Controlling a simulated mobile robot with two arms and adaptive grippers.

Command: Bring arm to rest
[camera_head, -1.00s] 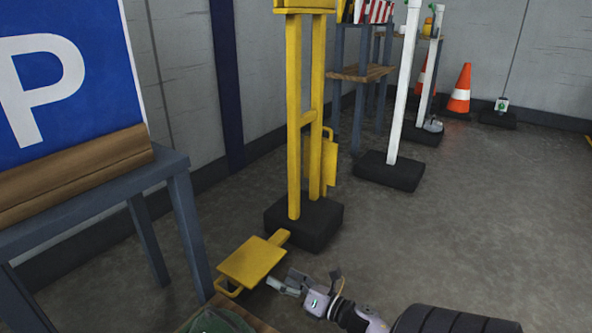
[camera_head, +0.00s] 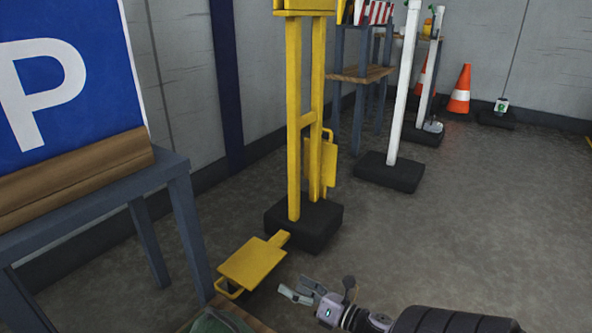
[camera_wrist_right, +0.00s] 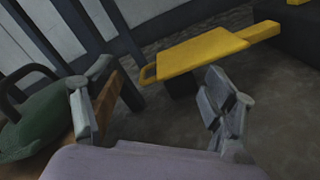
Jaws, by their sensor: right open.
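My right gripper (camera_head: 304,291) is open and empty at the bottom of the head view. It is just right of a yellow panel with a handle loop (camera_head: 253,264), and apart from it. In the right wrist view the two fingers of my right gripper (camera_wrist_right: 160,110) are spread wide with nothing between them. The yellow panel also shows there (camera_wrist_right: 195,55), beyond the fingers. My left gripper is not in the head view.
A yellow post stand (camera_head: 294,120) on a black base and a white post (camera_head: 404,90) stand behind. A blue P sign (camera_head: 95,70) rests on a grey table (camera_head: 150,172) at left. A green object (camera_wrist_right: 35,130) lies near the gripper. Open floor is at right.

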